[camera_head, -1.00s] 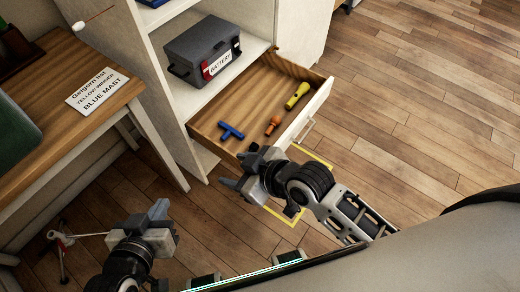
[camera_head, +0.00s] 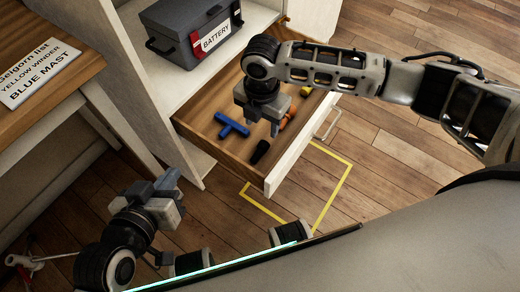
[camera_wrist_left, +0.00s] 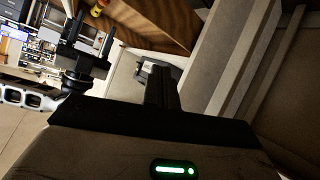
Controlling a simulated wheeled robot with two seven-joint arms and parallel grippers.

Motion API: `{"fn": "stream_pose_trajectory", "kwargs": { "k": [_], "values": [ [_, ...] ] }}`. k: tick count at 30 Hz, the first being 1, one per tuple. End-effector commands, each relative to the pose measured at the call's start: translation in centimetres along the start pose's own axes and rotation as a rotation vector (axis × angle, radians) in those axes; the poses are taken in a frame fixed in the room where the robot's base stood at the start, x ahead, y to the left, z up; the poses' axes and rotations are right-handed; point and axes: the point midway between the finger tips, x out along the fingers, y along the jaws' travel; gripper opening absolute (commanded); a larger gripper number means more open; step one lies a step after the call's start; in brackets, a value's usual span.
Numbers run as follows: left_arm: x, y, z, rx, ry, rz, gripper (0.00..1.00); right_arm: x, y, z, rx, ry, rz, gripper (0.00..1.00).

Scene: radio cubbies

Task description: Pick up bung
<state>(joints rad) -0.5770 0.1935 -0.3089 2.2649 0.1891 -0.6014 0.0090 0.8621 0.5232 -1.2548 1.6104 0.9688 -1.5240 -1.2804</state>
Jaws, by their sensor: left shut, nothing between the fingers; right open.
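A small black tapered piece (camera_head: 260,152), which looks like the bung, lies in the front corner of the open wooden drawer (camera_head: 196,131). A blue T-shaped piece (camera_head: 233,126), an orange piece (camera_head: 288,117) and a yellow piece (camera_head: 306,91) lie there too, the last two partly hidden by my right gripper. My right gripper (camera_head: 262,123) points down over the drawer, open and empty, between the blue and orange pieces in the picture. My left gripper (camera_head: 168,181) is shut and empty, low in front of the cabinet; its fingers show in the left wrist view (camera_wrist_left: 160,88).
A grey battery box (camera_head: 185,35) sits on the shelf above the drawer. A desk with a paper list (camera_head: 38,72) stands at left. A yellow outline (camera_head: 330,205) marks the floor before the drawer. A red-and-white object (camera_head: 22,265) is at lower left.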

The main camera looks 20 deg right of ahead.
Motion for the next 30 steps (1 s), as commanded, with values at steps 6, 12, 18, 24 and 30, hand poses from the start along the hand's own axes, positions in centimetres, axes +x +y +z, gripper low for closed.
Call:
{"fn": "stream_pose_trajectory", "kwargs": {
  "k": [6,12,18,24,30],
  "values": [
    [-0.1,0.5,-0.7,0.007,0.081,0.022,0.00,4.7,0.0,0.0,0.001,0.000,0.001,0.52],
    [-0.3,0.8,-1.2,0.010,0.110,0.031,0.00,5.9,0.1,0.0,0.001,0.000,0.004,0.52],
    [-0.1,0.9,-1.2,0.009,0.144,0.039,0.00,7.8,0.0,-0.1,0.001,0.001,0.002,0.52],
    [-0.6,1.6,-2.0,-0.021,0.209,0.075,0.00,10.8,0.0,-0.2,0.001,0.001,0.003,0.52],
    [-0.9,1.9,-2.5,-0.038,0.219,0.088,0.00,11.1,0.0,-0.2,0.001,0.000,0.003,0.52]
  ]
}}
